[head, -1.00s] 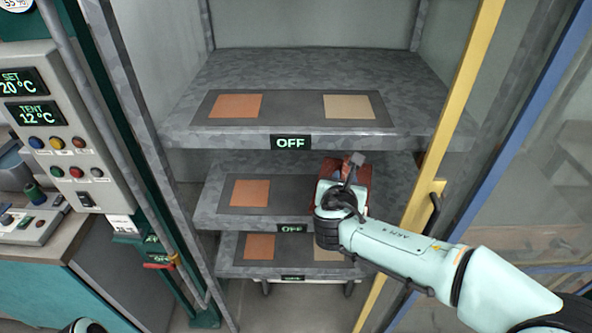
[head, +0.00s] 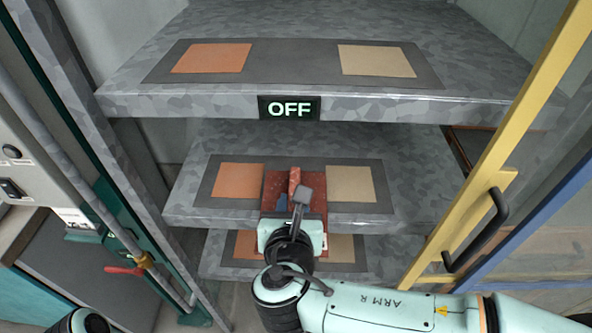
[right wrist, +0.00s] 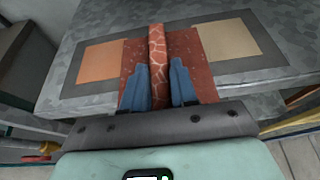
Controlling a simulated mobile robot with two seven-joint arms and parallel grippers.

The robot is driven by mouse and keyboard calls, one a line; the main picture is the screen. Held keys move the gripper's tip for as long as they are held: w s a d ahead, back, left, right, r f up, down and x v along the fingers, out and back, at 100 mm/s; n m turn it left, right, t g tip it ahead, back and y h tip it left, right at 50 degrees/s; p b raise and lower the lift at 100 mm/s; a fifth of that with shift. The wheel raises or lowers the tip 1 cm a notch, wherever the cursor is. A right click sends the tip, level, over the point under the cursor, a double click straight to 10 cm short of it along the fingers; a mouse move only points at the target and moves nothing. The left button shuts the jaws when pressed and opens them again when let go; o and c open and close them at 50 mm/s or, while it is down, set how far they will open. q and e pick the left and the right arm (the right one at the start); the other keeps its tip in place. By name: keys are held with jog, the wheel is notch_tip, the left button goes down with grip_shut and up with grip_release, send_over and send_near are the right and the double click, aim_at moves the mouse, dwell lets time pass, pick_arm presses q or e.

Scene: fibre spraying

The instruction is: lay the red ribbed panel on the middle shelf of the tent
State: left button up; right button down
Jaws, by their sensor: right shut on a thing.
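The red ribbed panel (head: 315,190) is over the front of the middle shelf (head: 185,203), between an orange square (head: 238,180) and a beige square (head: 352,184). My right gripper (head: 291,196) is shut on the panel's raised rib. In the right wrist view, the blue fingers of the gripper (right wrist: 160,78) stand on either side of the rib, and the panel (right wrist: 205,65) spreads out flat to both sides. I cannot tell whether the panel touches the shelf. The gripper body hides its near edge. My left gripper's fingers do not show.
The upper shelf (head: 150,105), with an OFF display (head: 290,108), juts out above the middle one. A lower shelf (head: 215,250) lies beneath. The yellow door frame (head: 480,180) with a black handle (head: 476,230) is at the right. A control cabinet stands at the left.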

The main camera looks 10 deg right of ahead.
aim_at(296, 174)
jog(key=w+d, duration=0.1)
jog(key=w, duration=0.2)
jog(key=w+d, duration=0.1)
jog(key=w, duration=0.3)
jog(key=w+d, duration=0.1)
jog(key=w, duration=0.3)
jog(key=shift+r, duration=0.1)
jog(key=shift+f+b, duration=0.95)
jog(key=shift+f, duration=0.9)
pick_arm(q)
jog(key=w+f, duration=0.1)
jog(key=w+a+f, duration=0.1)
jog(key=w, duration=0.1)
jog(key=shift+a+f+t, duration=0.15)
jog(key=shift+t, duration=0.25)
pick_arm(e)
jog(key=shift+r, duration=0.1)
jog(key=c, duration=1.2)
grip_release()
jog(key=shift+d+f, duration=0.1)
jog(key=shift+f, duration=0.15)
jog(key=shift+c, duration=0.2)
jog(key=o, duration=0.4)
jog(key=shift+c, duration=0.2)
